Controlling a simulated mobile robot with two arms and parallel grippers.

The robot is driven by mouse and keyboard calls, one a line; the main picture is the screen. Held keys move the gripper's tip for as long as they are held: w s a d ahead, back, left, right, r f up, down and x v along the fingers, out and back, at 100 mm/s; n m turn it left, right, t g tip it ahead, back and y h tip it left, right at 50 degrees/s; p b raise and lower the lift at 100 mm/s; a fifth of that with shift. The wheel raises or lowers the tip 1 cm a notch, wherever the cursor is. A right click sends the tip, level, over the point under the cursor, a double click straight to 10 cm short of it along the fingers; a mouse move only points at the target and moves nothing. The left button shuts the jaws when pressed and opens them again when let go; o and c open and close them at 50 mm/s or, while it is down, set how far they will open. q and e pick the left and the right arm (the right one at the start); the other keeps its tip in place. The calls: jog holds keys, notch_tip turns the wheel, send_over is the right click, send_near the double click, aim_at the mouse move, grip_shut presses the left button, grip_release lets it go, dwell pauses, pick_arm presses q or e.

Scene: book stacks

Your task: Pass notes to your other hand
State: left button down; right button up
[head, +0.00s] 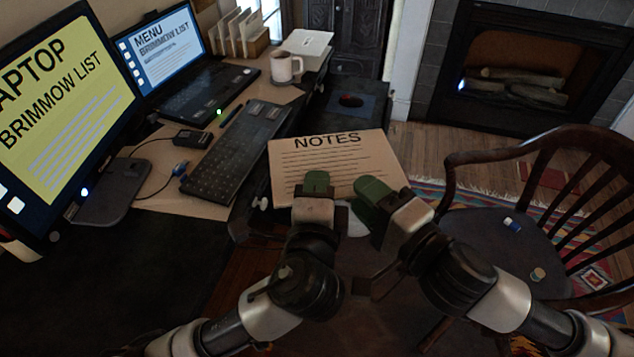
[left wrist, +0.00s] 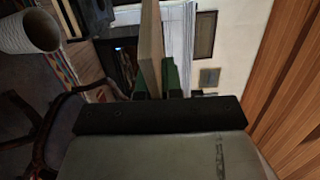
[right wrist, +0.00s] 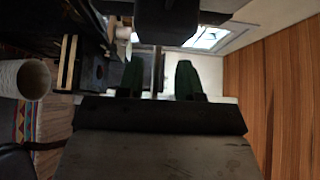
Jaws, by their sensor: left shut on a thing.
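The notes (head: 330,150) are a flat tan board headed "NOTES" with printed lines, held tilted above the floor beside the desk. My left gripper (head: 318,184) is shut on the lower edge of the notes. In the left wrist view the notes (left wrist: 151,45) show as a thick edge between the green fingers (left wrist: 156,80). My right gripper (head: 372,194) is near their lower right corner. In the right wrist view its green fingers (right wrist: 159,80) stand apart, with the thin edge of the notes (right wrist: 157,62) between them and gaps beside it.
A fireplace (head: 530,70) is behind.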

jog(key=w+d+m+t+h, duration=0.2)
jog(key=w+d+t+h, duration=0.3)
jog(key=d, duration=0.4)
notch_tip(320, 180, down, 6)
jog(key=w+d+n+t+h, duration=0.1)
jog(key=w+d+n, duration=0.1)
jog(key=s+d+f+n+g+h, duration=0.1)
jog(key=d+f+n+g, duration=0.25)
jog(key=f, duration=1.15)
jog(key=s+d+f+n+g+h, duration=0.15)
jog(key=f+n, duration=0.25)
jog(key=f, duration=1.1)
jog(key=s+d+f+n+g+h, duration=0.25)
jog(key=s+f+g, duration=0.45)
jog(key=s+f, duration=0.85)
jog(key=s+f+n+g, duration=0.1)
jog(key=s+f+g, duration=0.2)
jog(key=s+f, duration=0.3)
jog(key=s+a+f+n+g, duration=0.1)
jog(key=s+f+g, duration=0.2)
jog(key=s, duration=1.4)
notch_tip(320, 180, down, 3)
jog(key=shift+r+g+h, duration=0.1)
jog(key=shift+g+h, duration=0.2)
jog(key=shift+g, duration=0.1)
